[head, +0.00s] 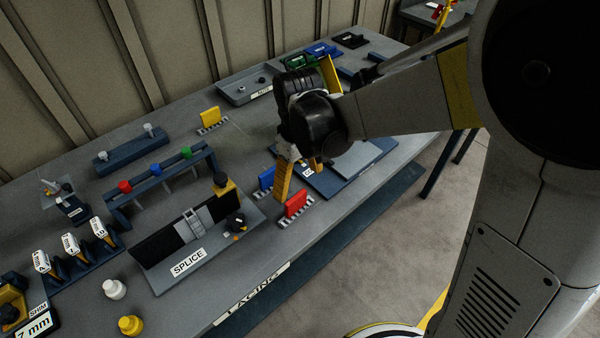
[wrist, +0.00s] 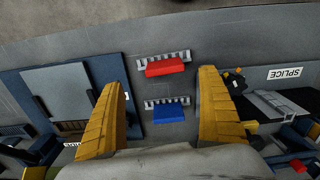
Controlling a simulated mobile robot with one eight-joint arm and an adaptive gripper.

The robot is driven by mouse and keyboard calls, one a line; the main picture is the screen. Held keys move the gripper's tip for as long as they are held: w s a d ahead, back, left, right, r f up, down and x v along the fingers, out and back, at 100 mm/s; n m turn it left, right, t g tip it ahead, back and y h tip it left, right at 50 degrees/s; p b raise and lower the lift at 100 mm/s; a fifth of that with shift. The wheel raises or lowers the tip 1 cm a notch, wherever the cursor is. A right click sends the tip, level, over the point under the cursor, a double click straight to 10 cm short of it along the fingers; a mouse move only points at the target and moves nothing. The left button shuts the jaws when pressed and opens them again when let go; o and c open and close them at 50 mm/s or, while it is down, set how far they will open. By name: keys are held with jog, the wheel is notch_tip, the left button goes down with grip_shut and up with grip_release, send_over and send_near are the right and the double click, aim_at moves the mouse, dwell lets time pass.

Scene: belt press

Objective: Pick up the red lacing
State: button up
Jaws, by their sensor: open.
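The red lacing (head: 296,204) is a red block on a light toothed strip, lying on the grey table near its front edge. In the wrist view the red lacing (wrist: 165,67) lies ahead of the fingertips, roughly midway between them. A blue lacing (wrist: 167,112) of the same shape lies nearer, between the two fingers; in the head view the blue lacing (head: 266,178) is partly hidden by a finger. My gripper (wrist: 160,80) is open and empty, with yellow-orange fingers. In the head view my gripper (head: 296,180) is above the table, just behind the red lacing.
The SPLICE tray (head: 160,280) stands left of the red lacing, with a dark knob (head: 236,222) near its right end. A blue board with a grey plate (head: 365,158) lies to the right. A yellow lacing (head: 210,116) stands farther back.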

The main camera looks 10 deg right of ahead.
aim_at(296, 197)
notch_tip(296, 197, down, 5)
jog(key=shift+a+r+b, duration=0.1)
jog(key=shift+b, duration=0.65)
jog(key=f+b, duration=0.2)
jog(key=f, duration=0.3)
jog(key=shift+s+a+f+b, duration=0.1)
jog(key=shift+s+a+b, duration=0.15)
jog(key=shift+b, duration=0.15)
jog(key=shift+c, duration=0.6)
jog(key=c, duration=1.2)
jog(key=shift+o, duration=0.2)
notch_tip(296, 197, up, 5)
jog(key=p, duration=0.2)
jog(key=shift+f+p, duration=0.15)
jog(key=shift+p, duration=0.15)
jog(key=s+d+r+p, duration=0.1)
jog(key=d+r, duration=0.2)
jog(key=d, duration=0.2)
jog(key=s+d+r+p, duration=0.1)
jog(key=d+r+p, duration=0.1)
jog(key=d, duration=0.4)
jog(key=shift+s+d+r+p, duration=0.15)
jog(key=shift+d+r+p, duration=0.15)
jog(key=shift+r, duration=0.45)
jog(key=shift+a, duration=0.1)
